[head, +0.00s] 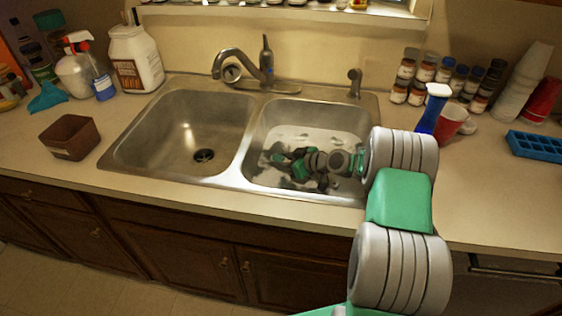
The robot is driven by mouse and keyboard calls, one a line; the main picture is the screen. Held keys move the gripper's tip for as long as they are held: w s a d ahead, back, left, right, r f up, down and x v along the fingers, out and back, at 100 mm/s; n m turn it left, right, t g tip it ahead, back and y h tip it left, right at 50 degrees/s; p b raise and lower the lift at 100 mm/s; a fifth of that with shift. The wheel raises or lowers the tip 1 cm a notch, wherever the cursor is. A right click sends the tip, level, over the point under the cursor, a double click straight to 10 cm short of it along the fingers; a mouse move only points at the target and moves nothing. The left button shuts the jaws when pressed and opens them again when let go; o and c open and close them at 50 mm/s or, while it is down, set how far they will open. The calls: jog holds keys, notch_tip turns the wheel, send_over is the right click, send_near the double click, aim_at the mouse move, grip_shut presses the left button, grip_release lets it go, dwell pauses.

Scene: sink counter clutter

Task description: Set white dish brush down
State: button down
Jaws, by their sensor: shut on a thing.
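My arm reaches in from the right over the right sink basin (345,117). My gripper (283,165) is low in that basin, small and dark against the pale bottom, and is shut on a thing. I take this to be the white dish brush, but I cannot make out its shape. My wrist and the gripper body hide much of it. Whether it touches the basin bottom cannot be told.
The left basin (190,135) is empty. The faucet (250,68) stands behind the basins. A brown container (70,137) is at left. A blue bottle with a white top (432,110), a red cup (452,118) and several spice jars (425,72) stand at right.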

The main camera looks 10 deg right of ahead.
jog(key=shift+f, duration=0.15)
jog(key=c, duration=0.9)
grip_release()
jog(key=shift+o, duration=0.2)
jog(key=shift+r, duration=0.2)
jog(key=shift+s+d+r+p, duration=0.1)
jog(key=shift+d+r+p, duration=0.1)
jog(key=shift+r+p, duration=0.65)
jog(key=v, duration=0.3)
jog(key=b+v, duration=0.1)
jog(key=v, duration=0.7)
jog(key=shift+s+d+f, duration=0.15)
jog(key=shift+s+f, duration=0.05)
